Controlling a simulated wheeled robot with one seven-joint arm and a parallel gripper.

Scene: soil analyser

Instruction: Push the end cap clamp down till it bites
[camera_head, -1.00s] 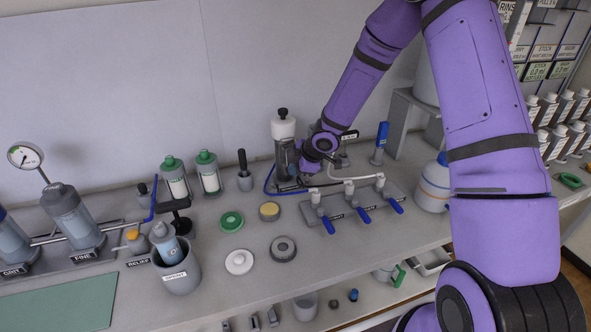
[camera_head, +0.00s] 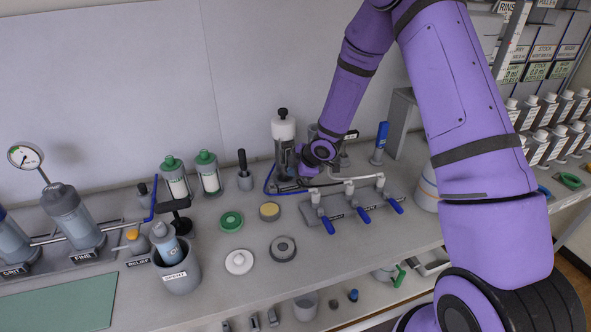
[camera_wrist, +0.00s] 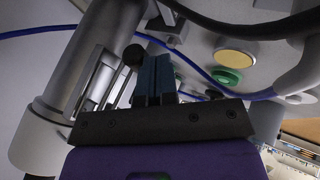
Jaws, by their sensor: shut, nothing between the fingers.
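In the wrist view a large grey cylinder body (camera_wrist: 62,95) fills the left side. A black ball knob (camera_wrist: 133,55), seemingly the end of a clamp lever, shows just left of my fingertips. My gripper (camera_wrist: 157,62) is shut and empty, its fingers close beside the knob; I cannot tell whether they touch it. In the head view my wrist hides the fingertips and the clamp, low at the cylinder's right side. The clamp's angle is not clear.
A valve manifold (camera_head: 350,204) with blue levers stands just right and in front of the cylinder. A blue tube (camera_head: 268,180) runs by its foot. A green ring (camera_head: 231,221), a tan-topped disc (camera_head: 269,211) and a white cap (camera_head: 239,262) lie in front.

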